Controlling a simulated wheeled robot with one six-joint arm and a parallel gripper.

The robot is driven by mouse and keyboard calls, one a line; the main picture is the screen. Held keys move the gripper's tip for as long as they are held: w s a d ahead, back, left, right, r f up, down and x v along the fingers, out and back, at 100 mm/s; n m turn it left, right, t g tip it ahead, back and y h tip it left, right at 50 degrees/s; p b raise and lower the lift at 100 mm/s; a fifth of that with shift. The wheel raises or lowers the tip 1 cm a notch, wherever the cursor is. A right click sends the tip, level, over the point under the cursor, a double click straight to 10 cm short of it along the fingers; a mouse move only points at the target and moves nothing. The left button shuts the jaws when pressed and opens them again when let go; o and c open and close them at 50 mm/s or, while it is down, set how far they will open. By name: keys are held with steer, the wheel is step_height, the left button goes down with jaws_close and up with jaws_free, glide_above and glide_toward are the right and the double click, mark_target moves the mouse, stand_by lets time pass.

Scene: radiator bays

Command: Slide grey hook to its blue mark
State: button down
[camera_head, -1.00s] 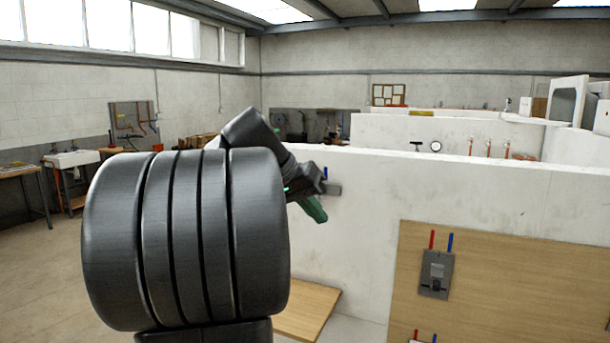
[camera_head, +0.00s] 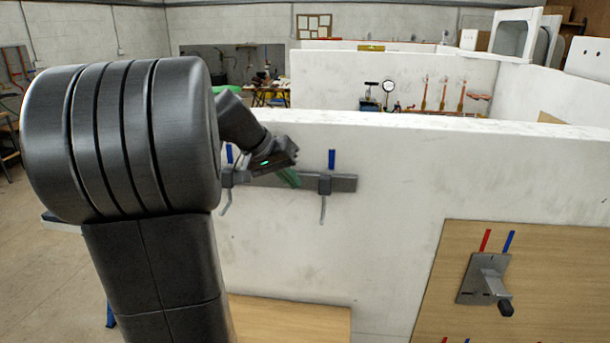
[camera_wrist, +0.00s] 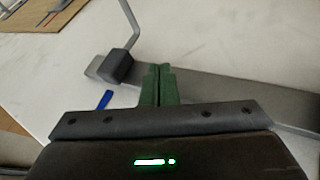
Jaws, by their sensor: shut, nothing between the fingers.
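A grey rail (camera_head: 345,184) runs along the white wall in the head view. A grey hook (camera_head: 325,185) sits on its right part, with a blue mark (camera_head: 332,159) just above, nearly in line with it. A second hook (camera_head: 227,180) is at the left, partly behind my arm, below another blue mark (camera_head: 229,154). My gripper (camera_head: 292,178) is between the hooks, its green fingers shut and empty at the rail. In the wrist view, the fingers (camera_wrist: 159,80) are beside a hook block (camera_wrist: 114,68), with a small gap; a blue mark (camera_wrist: 104,100) lies near that block.
A wooden panel (camera_head: 440,290) with a grey lever fitting (camera_head: 485,280) is on the wall at the lower right. A wooden surface (camera_head: 290,315) lies below the rail. Wall around the rail's right end is bare. Behind the wall's top edge are pipes and a gauge (camera_head: 388,86).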

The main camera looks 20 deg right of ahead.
mark_target(315, 179)
steer(key=s+d, duration=0.2)
steer(key=shift+s+d+r+p, duration=0.15)
steer(key=shift+d+r+p, duration=0.15)
steer(key=shift+r+p, duration=0.1)
steer(key=shift+d+f, duration=0.1)
steer(key=shift+d, duration=0.05)
steer(key=shift+d, duration=0.1)
steer(key=shift+s+d+b, duration=0.45)
steer(key=shift+s+d, duration=0.05)
steer(key=shift+d, duration=0.25)
